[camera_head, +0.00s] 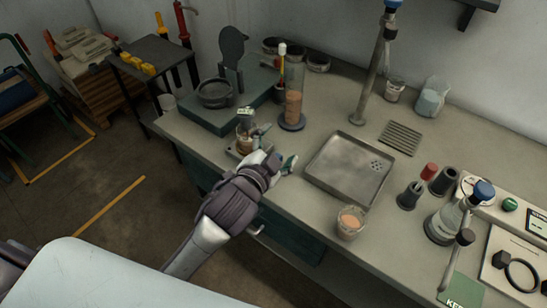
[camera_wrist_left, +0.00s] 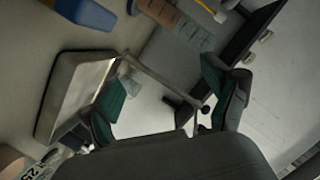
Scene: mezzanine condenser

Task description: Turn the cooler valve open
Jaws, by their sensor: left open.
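My left gripper (camera_head: 281,164) is at the front edge of the bench, just right of a small grey stand (camera_head: 233,153) with an amber jar (camera_head: 244,141) and a small grey head (camera_head: 246,117). It is open, with nothing held between its green-padded fingers in the left wrist view (camera_wrist_left: 160,98). A small dark lever-like part (camera_wrist_left: 180,99) shows between the fingers there, partly hidden by one finger. I cannot tell which part is the cooler valve. A tall metal post (camera_head: 375,65) with a blue top (camera_head: 393,3) stands at the back. My right gripper is not in view.
A shallow metal tray (camera_head: 327,187) lies right of my gripper. A cup of orange material (camera_head: 350,223) stands at its front corner. A tall cylinder (camera_head: 292,95) stands behind. Blue-topped glassware (camera_head: 446,222) and dark holders (camera_head: 410,195) crowd the right.

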